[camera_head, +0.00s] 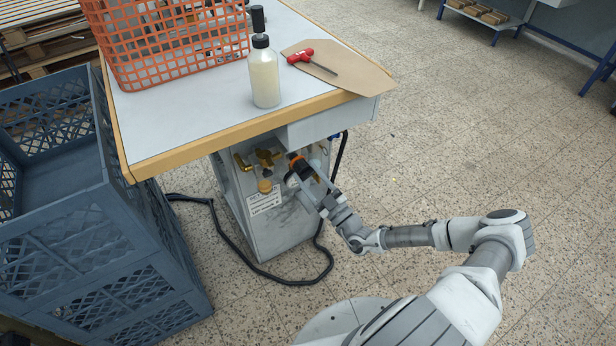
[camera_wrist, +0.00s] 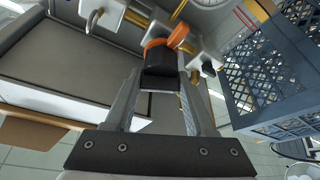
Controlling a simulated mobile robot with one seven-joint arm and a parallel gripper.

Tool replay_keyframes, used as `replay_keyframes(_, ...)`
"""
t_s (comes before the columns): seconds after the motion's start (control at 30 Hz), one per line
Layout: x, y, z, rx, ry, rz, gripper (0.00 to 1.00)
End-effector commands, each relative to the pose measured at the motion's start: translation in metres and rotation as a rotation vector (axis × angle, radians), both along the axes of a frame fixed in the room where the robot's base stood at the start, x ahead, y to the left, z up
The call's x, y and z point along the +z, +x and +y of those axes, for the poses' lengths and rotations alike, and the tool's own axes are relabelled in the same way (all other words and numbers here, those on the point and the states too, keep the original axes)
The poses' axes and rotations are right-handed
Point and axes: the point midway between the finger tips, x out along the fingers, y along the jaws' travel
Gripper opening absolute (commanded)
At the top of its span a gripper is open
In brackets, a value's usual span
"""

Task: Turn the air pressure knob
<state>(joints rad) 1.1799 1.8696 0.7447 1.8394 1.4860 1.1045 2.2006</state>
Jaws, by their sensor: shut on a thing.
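The air pressure knob, black with an orange collar, shows in the wrist view (camera_wrist: 160,68) between the two fingers of my gripper (camera_wrist: 160,88). My gripper is shut on the knob, with one finger on each side. In the head view my gripper (camera_head: 302,178) reaches the fittings on the grey cabinet (camera_head: 285,230) under the table's front edge. There the orange collar (camera_head: 294,157) shows, and the black knob is mostly hidden by the fingers.
Brass fittings (camera_head: 264,160) sit left of the knob. The table (camera_head: 200,115) overhangs it and carries an orange basket (camera_head: 165,50), a bottle (camera_head: 264,80) and a red-handled tool (camera_head: 302,56). A blue crate (camera_head: 90,240) stands left. A black hose (camera_head: 235,245) lies on the floor.

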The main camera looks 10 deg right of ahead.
Motion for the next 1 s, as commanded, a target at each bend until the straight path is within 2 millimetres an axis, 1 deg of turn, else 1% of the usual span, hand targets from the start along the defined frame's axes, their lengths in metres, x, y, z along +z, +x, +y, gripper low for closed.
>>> replay_keyframes(0.23, 0.0031, -0.0001, 0.0017, 0.004, 0.060, 0.012, 0.00)
replay_keyframes(0.67, 0.0042, 0.0000, 0.0017, 0.003, 0.069, 0.014, 0.00)
replay_keyframes(0.7, 0.0043, 0.0001, 0.0017, 0.003, 0.069, 0.014, 0.57)
replay_keyframes(0.77, 0.0042, 0.0001, 0.0015, 0.003, 0.068, 0.013, 0.68)
replay_keyframes(0.8, 0.0037, 0.0001, 0.0014, 0.003, 0.068, 0.014, 0.75)
replay_keyframes(0.87, 0.0032, 0.0001, 0.0012, 0.003, 0.067, 0.015, 0.85)
replay_keyframes(1.0, 0.0022, 0.0000, 0.0008, 0.001, 0.065, 0.017, 0.85)
